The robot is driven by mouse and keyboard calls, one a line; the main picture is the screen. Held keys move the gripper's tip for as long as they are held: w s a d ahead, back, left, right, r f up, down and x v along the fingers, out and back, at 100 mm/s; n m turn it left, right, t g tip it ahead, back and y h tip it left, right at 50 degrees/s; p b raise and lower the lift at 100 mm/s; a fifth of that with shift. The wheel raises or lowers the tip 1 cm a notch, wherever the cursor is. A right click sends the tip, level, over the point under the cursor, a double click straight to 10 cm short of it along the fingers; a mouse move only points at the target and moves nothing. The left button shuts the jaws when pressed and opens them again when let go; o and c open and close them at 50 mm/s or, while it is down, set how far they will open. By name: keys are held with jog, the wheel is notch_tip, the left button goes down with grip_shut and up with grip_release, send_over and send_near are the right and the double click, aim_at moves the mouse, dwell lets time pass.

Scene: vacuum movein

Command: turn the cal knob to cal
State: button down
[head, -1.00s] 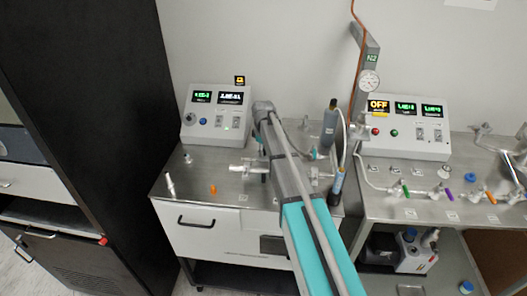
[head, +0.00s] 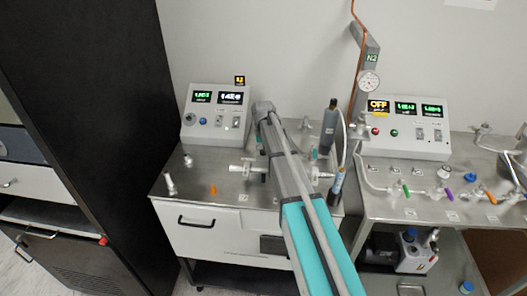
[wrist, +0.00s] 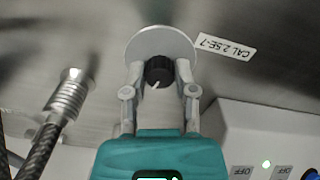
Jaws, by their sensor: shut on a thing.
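The cal knob (wrist: 159,71) is a small black knob with a white pointer line, on a round silver plate (wrist: 150,36). In the wrist view its line points down and slightly left. A white label reading "CAL 2.5E-7" (wrist: 226,47) lies beside the plate, at its right. My gripper (wrist: 160,76) has one finger on each side of the knob and is shut on it. In the head view my arm hides the knob and the gripper.
A control box (head: 217,113) with two lit displays stands at the back left of the cart. A braided hose with a metal fitting (wrist: 65,97) is left of my gripper in the wrist view. A second box (head: 408,127) showing "OFF" stands right.

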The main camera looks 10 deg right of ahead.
jog(key=m, duration=0.5)
jog(key=shift+m, duration=0.3)
dwell(0.4)
jog(key=shift+c, duration=2)
grip_release()
